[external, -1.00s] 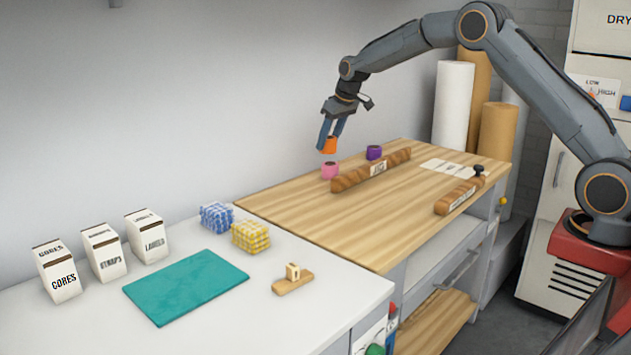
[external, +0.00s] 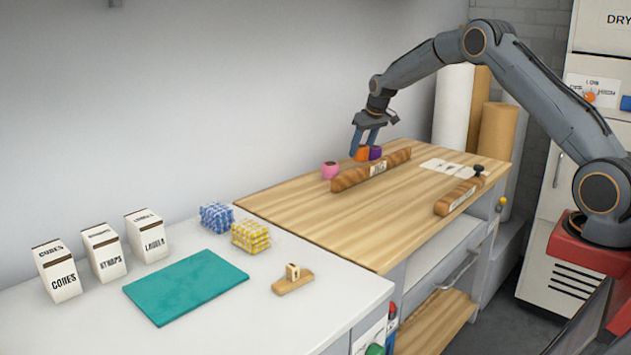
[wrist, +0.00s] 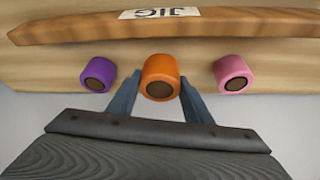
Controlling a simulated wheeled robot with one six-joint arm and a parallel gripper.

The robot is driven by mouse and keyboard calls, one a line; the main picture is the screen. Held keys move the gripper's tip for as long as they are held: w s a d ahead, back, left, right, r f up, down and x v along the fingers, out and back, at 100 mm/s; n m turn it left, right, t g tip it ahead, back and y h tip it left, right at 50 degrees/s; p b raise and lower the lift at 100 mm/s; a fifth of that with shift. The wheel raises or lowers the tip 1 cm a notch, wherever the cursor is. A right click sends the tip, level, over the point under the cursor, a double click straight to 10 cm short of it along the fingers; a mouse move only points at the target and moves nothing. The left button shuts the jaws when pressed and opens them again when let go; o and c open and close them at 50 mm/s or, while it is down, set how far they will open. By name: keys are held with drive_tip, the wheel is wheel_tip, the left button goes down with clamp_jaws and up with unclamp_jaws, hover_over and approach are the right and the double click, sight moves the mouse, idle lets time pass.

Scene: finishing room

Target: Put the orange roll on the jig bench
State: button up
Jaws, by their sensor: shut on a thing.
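The orange roll (external: 361,154) is between the fingers of my gripper (external: 363,146), low at the bench top behind the long jig bar. In the wrist view the orange roll (wrist: 160,77) sits between my gripper's fingertips (wrist: 158,92). The wooden jig bench (external: 320,220) has a pale striped top. I cannot tell whether the roll touches that top. A purple roll (external: 375,152) is close to its right, and a pink roll (external: 330,170) is to its left. They appear in the wrist view as purple (wrist: 98,76) and pink (wrist: 232,73).
A long wooden bar labelled JIG (external: 372,171) lies in front of the rolls. A shorter wooden bar (external: 460,196) lies near the right edge beside a white sheet (external: 447,168). The bench's front half is clear. Tall paper rolls (external: 453,105) stand at the back.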

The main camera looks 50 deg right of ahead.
sight(373, 152)
drive_tip(key=shift+f+p, duration=0.3)
drive_tip(key=shift+f, duration=1.5)
drive_tip(key=shift+f, duration=0.2)
drive_tip(key=o, duration=1.1)
drive_tip(key=b+v, duration=0.2)
drive_tip(key=v, duration=1)
drive_tip(key=s+a+f+g, duration=0.2)
drive_tip(key=s+a, duration=1.2)
drive_tip(key=s, duration=0.4)
drive_tip(key=s+a+f+g, duration=0.1)
drive_tip(key=s+a+f, duration=0.1)
drive_tip(key=s, duration=0.6)
drive_tip(key=s+a+f+n, duration=0.1)
drive_tip(key=s+a, duration=0.3)
drive_tip(key=s, duration=0.5)
drive_tip(key=s+a+f+g, duration=0.1)
drive_tip(key=s+a+f, duration=0.2)
drive_tip(key=s, duration=0.6)
drive_tip(key=shift+a+n+g+y, duration=0.1)
drive_tip(key=shift+n+g+y, duration=0.2)
drive_tip(key=shift+y, duration=0.1)
